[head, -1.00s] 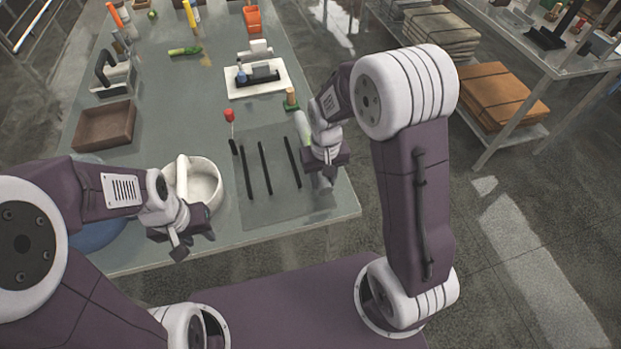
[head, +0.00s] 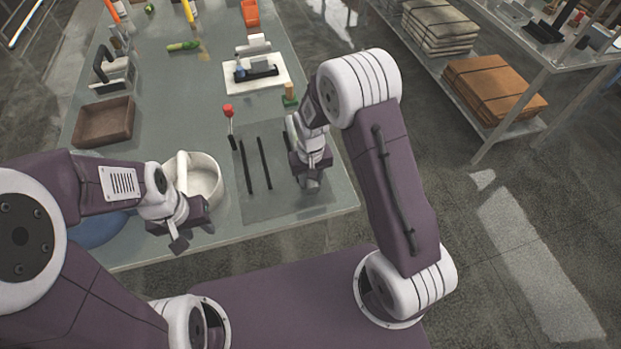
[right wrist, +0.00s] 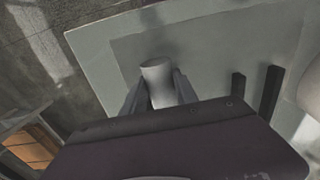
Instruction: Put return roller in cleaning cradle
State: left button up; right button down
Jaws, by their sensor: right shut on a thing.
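My right gripper (head: 311,172) is shut on a pale cylindrical roller (right wrist: 158,84), gripped between its two fingers in the right wrist view. In the head view, the roller's pale far part (head: 291,131) shows beside my right wrist, low over the grey mat (head: 280,209); I cannot tell whether it touches. Thin black bars (head: 246,167) lie on the mat left of the gripper, seemingly the cradle's rails; the gripper hides part of that area. Two bar ends (right wrist: 270,92) show right of the roller in the wrist view. My left gripper (head: 192,236) is open and empty near the table's front edge.
A white bowl (head: 207,184) with a pale rod stands near my left gripper. A red-headed tool (head: 229,116) lies behind the mat's left side. A green-based object (head: 290,97) and a white tray (head: 276,85) stand farther back. A brown tray (head: 104,122) is at left.

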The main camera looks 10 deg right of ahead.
jog(key=c, duration=0.9)
grip_release()
jog(key=shift+c, duration=0.2)
notch_tip(320, 180, up, 12)
jog(key=s+d+f, duration=0.1)
jog(key=s+d, duration=0.2)
jog(key=s, duration=0.3)
jog(key=s+d+f+t, duration=0.1)
jog(key=s+d, duration=0.1)
jog(key=s, duration=0.5)
jog(key=shift+d+m+b, duration=0.3)
jog(key=shift+d, duration=0.1)
